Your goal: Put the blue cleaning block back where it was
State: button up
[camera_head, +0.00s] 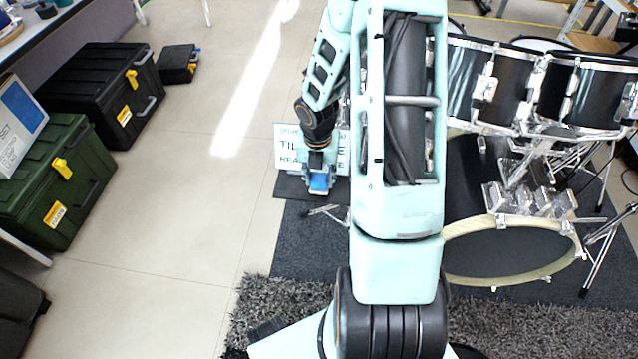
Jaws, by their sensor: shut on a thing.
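My gripper (319,180) is near the middle of the view, at the end of my arm, pointing down. It is shut on the blue cleaning block (319,183), whose blue face shows between the fingers. The block is in front of a white sign (288,150) with dark lettering, partly hidden by my wrist. A dark mat (290,187) lies below the gripper. I cannot tell whether the block touches the mat or is held above it.
A drum kit (510,250) stands on a dark carpet at the right. A shaggy grey rug (270,300) lies in front. Green (60,190) and black (95,90) toolboxes stand at the left. The pale floor (180,210) between is clear.

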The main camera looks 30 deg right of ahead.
aim_at(318, 182)
jog(key=shift+f, duration=0.6)
jog(key=shift+f, duration=0.15)
jog(key=o, duration=1)
jog(key=r+p, duration=0.2)
jog(key=r, duration=0.2)
jog(key=r+p, duration=0.2)
jog(key=r, duration=0.2)
jog(key=s+a+r+p, duration=0.1)
jog(key=r+p, duration=0.1)
jog(key=r, duration=0.2)
jog(key=shift+s+r, duration=0.1)
jog(key=shift+r, duration=0.05)
jog(key=shift+d, duration=0.1)
